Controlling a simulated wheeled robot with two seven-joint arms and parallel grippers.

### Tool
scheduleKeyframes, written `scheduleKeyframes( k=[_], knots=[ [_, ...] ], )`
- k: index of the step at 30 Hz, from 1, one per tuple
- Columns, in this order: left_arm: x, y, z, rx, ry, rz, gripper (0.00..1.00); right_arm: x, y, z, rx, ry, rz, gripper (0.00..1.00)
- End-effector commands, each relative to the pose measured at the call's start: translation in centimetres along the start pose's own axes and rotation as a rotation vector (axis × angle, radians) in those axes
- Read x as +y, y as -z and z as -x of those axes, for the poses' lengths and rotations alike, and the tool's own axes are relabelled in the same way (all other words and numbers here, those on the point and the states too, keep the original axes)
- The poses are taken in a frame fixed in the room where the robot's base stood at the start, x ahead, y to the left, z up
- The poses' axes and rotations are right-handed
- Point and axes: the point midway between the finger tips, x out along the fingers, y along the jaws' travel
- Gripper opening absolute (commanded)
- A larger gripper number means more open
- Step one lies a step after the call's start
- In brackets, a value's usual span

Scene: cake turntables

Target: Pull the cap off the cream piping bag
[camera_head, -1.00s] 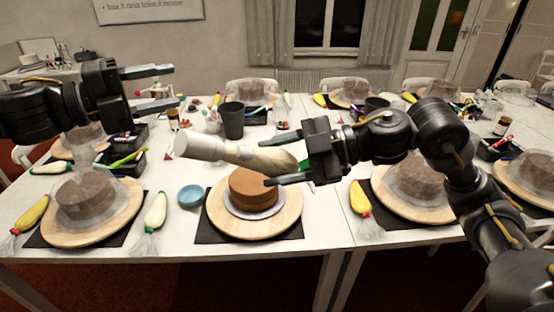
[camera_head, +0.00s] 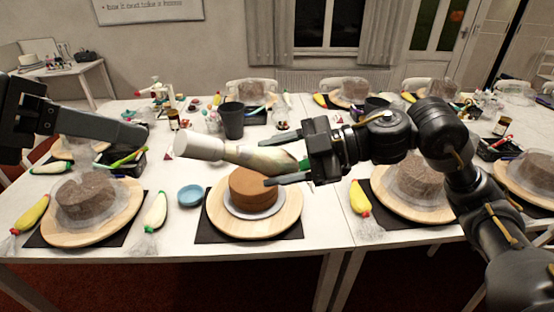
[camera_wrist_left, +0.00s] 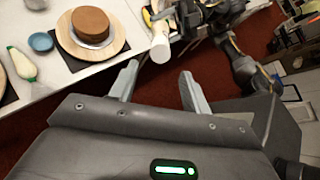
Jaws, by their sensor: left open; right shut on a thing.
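The cream piping bag (camera_head: 262,158) is in the air above the middle turntable, its pale body lying roughly level. Its long white cap (camera_head: 198,147) is on the bag's left end and points left. My right gripper (camera_head: 287,168) is shut on the bag's right part, partly hiding it. My left gripper (camera_head: 138,132) is apart from the cap, to its left, with its fingers pointing right. In the left wrist view its two fingers (camera_wrist_left: 159,86) are spread with nothing between them, and the cap (camera_wrist_left: 160,47) shows beyond the fingertips.
A brown cake (camera_head: 255,188) on a round wooden turntable (camera_head: 288,211) stands below the bag. A blue bowl (camera_head: 190,195) and a capped green-and-white bag (camera_head: 155,212) are left of it. A dark cup (camera_head: 232,120) stands behind. Covered cakes flank both sides.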

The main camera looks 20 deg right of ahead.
Motion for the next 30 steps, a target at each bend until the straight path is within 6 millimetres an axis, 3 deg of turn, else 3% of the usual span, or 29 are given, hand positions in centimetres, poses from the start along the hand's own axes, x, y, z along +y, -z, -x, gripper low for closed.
scheduleKeyframes(
  k=[18,30],
  knots=[
    [-0.1,-0.1,-7.5,0.0,0.003,0.002,0.48,0.1,0.1,0.0,0.001,-0.001,0.001,0.41],
    [-0.1,-0.1,-8.8,-0.001,0.002,0.002,0.48,0.1,0.1,0.0,0.001,-0.001,0.001,0.41]
  ],
)
